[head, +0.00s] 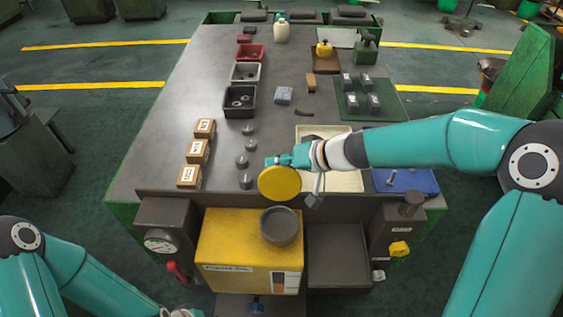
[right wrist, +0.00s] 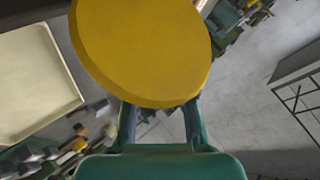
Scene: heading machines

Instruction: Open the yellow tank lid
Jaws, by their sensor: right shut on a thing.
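The round yellow lid (head: 279,183) is in my right gripper (head: 290,163), raised above and behind the tank's opening in the head view. In the right wrist view the lid (right wrist: 145,50) fills the upper middle, and the right gripper (right wrist: 160,112) is shut on its edge. The yellow tank (head: 225,235) stands at the front of the bench. Its dark round neck (head: 280,226) is uncovered, apart from the lid. Only part of my left arm shows at the lower left; its fingers cannot be made out.
The grey bench (head: 190,95) holds small boxes (head: 197,151), grey metal pieces (head: 242,161) and bins (head: 240,101). A cream tray (head: 343,181) and a blue tray (head: 415,181) lie right of the lid. A gauge (head: 161,241) is left of the tank.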

